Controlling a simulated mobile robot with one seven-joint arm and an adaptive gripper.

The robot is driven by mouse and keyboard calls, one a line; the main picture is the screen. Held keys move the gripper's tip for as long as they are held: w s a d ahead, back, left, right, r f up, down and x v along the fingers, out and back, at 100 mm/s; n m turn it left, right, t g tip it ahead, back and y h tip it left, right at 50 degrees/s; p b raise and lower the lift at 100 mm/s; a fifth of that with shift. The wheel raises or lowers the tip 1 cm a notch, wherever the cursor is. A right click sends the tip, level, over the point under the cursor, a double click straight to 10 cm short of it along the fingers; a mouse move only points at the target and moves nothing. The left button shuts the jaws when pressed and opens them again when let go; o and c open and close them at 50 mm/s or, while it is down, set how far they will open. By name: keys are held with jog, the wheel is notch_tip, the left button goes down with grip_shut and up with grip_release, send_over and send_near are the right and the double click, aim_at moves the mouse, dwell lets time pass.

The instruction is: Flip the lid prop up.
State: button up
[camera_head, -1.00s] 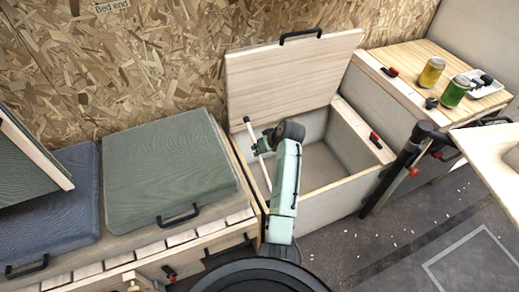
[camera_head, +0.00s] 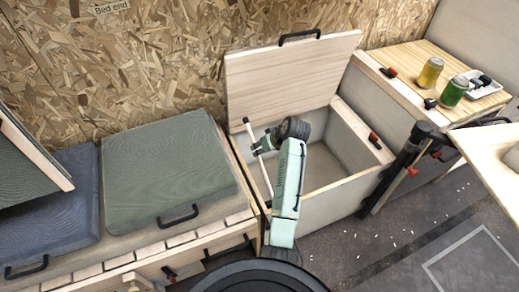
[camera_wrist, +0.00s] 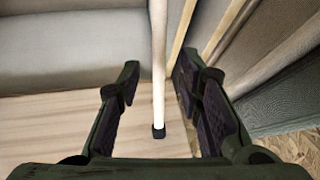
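The lid prop (camera_head: 265,174) is a thin white rod with a black tip, standing up at a slant along the left side of the open storage box (camera_head: 327,212). The pale wooden lid (camera_head: 285,80) stands raised at the back, with a black handle on its top edge. My gripper (camera_head: 261,141) is at the upper part of the prop. In the wrist view, my gripper (camera_wrist: 157,95) has its fingers apart, with the prop (camera_wrist: 158,60) between them and visible gaps on both sides. The black tip shows in front of pale wood; I cannot tell whether it touches the lid.
A green cushion (camera_head: 165,170) with a black handle lies left of the box. A counter at right holds a yellow can (camera_head: 430,72), a green can (camera_head: 453,92) and a white tray (camera_head: 487,84). A black post (camera_head: 396,168) stands beside the box's right side.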

jog(key=v, duration=0.9)
jog(key=shift+s+d+r, duration=0.1)
